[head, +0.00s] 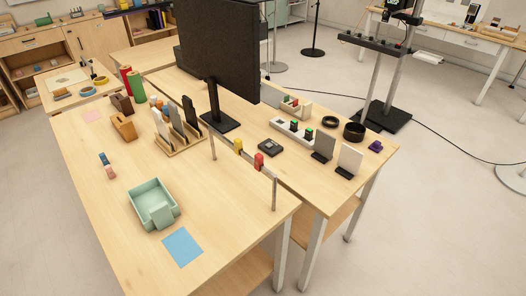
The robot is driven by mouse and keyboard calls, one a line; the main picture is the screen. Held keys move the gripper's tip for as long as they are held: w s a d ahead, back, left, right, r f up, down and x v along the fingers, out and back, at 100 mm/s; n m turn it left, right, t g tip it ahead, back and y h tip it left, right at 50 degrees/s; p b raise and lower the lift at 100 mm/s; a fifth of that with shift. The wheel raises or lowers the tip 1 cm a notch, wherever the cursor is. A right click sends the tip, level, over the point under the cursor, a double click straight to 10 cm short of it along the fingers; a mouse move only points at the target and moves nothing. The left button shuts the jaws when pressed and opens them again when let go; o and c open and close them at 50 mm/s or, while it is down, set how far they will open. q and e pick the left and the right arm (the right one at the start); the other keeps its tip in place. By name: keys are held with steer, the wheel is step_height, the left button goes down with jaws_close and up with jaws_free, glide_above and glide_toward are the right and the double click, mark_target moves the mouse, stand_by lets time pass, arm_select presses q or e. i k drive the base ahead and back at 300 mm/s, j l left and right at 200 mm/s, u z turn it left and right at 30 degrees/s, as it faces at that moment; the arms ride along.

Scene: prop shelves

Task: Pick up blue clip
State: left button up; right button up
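A small dark blue piece (103,158) lies on the near wooden table, left of its middle; it may be the blue clip, but it is too small to tell its shape. A small pink piece (110,171) lies just in front of it. A yellow clip-like piece (238,145) and a red one (259,161) sit on a thin rail along the table's right edge. Neither of my grippers is in view.
A green tray (141,196) and a flat blue sheet (183,247) lie at the table's front. A wooden rack (180,145) with upright pieces and a black monitor (219,50) stand farther back. The table's left front is clear.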

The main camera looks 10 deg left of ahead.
mark_target(103, 156)
steer(key=u, duration=1.5)
